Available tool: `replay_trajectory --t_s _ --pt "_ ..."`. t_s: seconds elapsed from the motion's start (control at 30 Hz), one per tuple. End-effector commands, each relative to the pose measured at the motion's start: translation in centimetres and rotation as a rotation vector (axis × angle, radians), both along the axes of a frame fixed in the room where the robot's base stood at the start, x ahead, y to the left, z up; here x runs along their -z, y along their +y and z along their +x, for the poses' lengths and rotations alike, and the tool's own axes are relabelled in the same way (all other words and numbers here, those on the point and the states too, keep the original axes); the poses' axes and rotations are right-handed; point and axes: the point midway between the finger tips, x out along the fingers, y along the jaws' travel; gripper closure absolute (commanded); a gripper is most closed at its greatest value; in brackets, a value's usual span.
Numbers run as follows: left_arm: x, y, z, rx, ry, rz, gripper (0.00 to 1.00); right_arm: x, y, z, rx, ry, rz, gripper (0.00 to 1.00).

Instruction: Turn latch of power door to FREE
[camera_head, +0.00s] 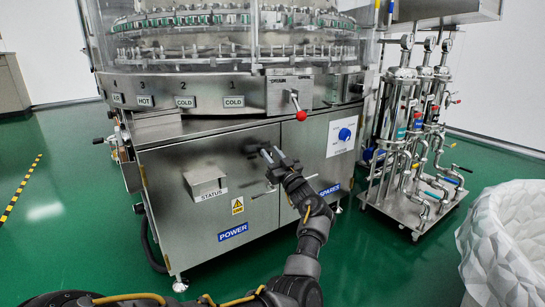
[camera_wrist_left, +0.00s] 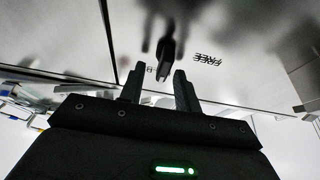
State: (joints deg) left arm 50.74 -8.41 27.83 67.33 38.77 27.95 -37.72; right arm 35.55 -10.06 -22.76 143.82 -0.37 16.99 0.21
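The power door (camera_head: 215,220) is the left steel panel of the washer's base, with a blue POWER label. Its dark latch (camera_head: 250,148) sits near the door's upper right, just left of my left gripper (camera_head: 270,155). In the left wrist view the black latch (camera_wrist_left: 168,42) appears just beyond the fingertips, roughly in line with the gap. An upside-down FREE label (camera_wrist_left: 208,59) is to its right. My left gripper (camera_wrist_left: 157,76) is open, with its two fingers apart and nothing clearly between them. I cannot tell whether they touch the latch. My right gripper is not in view.
A STATUS box (camera_head: 205,180) juts from the door. A red-knobbed lever (camera_head: 298,108) is above, and a blue dial (camera_head: 345,134) is on the right panel. A pipe cart (camera_head: 415,175) and white bin (camera_head: 510,245) stand right. Green floor is open at left.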

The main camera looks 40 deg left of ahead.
Motion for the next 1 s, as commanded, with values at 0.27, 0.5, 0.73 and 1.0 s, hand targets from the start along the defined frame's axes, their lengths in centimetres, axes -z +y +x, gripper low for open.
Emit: replay_trajectory --t_s 0.27,0.5,0.73,1.0 --pt "0.0 0.0 0.0 0.0 0.0 0.0 0.83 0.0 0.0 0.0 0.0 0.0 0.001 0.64" --pt "0.0 -0.1 0.0 0.001 0.0 0.0 1.0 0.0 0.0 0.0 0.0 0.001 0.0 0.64" --pt "0.1 -0.2 0.0 0.001 -0.021 -0.007 1.0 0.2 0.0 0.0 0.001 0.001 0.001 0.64" --pt "0.3 -0.2 -0.1 0.001 -0.156 -0.049 1.0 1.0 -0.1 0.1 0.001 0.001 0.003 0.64"
